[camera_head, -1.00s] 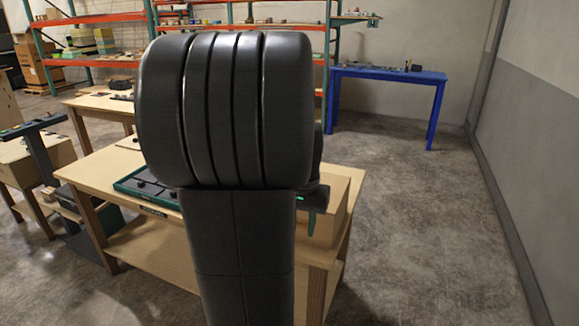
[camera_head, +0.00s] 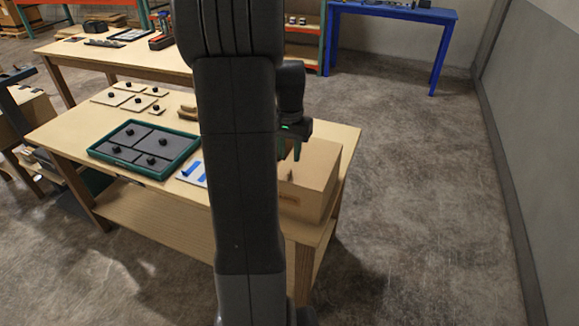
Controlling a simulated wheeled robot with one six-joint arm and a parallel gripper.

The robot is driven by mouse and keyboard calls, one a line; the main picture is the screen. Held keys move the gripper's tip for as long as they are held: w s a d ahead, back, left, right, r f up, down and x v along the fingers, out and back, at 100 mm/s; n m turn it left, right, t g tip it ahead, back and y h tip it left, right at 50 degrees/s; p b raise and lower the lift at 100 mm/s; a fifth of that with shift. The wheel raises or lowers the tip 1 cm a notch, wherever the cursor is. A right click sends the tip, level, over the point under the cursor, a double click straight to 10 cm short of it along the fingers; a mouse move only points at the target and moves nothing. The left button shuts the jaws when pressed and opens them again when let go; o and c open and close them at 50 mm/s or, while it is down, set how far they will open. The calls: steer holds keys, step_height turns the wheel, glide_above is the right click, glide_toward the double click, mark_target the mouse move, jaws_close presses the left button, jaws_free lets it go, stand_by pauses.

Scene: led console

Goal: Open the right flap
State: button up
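A cardboard box (camera_head: 318,182) stands at the right end of the wooden table, partly behind my arm. Its top looks flat, and I cannot make out separate flaps or tell which is the right one. A small brown upright piece (camera_head: 290,174) shows at the box, below my gripper. My gripper (camera_head: 289,153) points down over the left part of the box. Its two fingers are apart with nothing visible between them. I cannot tell whether the fingertips touch the box.
The wooden table (camera_head: 58,132) also bears a green-rimmed tray (camera_head: 180,170) with dark knobbed panels, several small knobbed plates (camera_head: 127,87) and a white sheet with blue marks (camera_head: 193,174). A blue table (camera_head: 393,10) stands behind. The floor at right is clear.

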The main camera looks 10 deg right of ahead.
mark_target(290, 171)
step_height(290, 171, down, 6)
steer(key=shift+f, duration=0.25)
jaws_close()
